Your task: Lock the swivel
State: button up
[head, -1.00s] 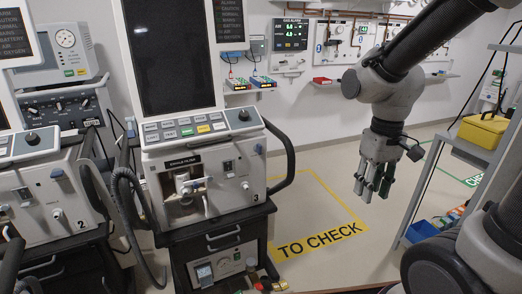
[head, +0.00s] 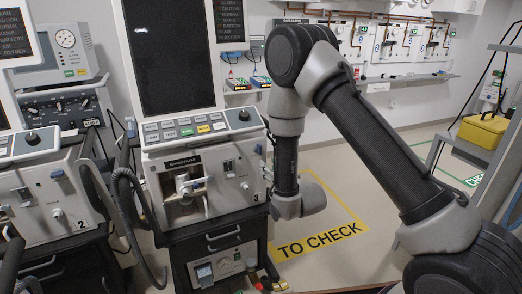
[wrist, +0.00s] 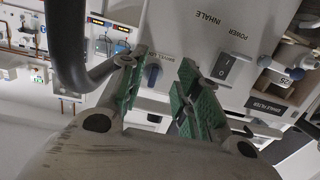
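The ventilator marked 3 (head: 215,165) stands in front of me, its screen above a sloped button panel. In the wrist view, which looks at its front upside down, a small blue-grey knob (wrist: 152,75) sits on the white panel (wrist: 205,20) beside a small label I cannot read surely. It may be the swivel's lock. My gripper (wrist: 164,60) is open, with green-padded fingers pointing at the panel. The knob appears between the fingers, near the left one; I see no clear contact. In the head view my arm hides the gripper.
A black curved handle (wrist: 68,50) runs close by the left finger in the wrist view. A power switch (wrist: 225,68) and the exhale filter bay (wrist: 275,85) lie to the right. The "TO CHECK" floor area (head: 320,243) is free. A shelf with a yellow case (head: 483,131) stands right.

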aim_at(261, 148)
jog(key=shift+t+y, duration=0.3)
jog(key=shift+t, duration=0.6)
jog(key=w+a+r, duration=0.1)
jog(key=w, duration=0.1)
jog(key=w+r, duration=0.1)
jog(key=w, duration=0.2)
jog(key=w+a+r, duration=0.1)
jog(key=w, duration=0.1)
jog(key=shift+w+a+r, duration=0.3)
jog(key=shift+a, duration=0.05)
grip_shut()
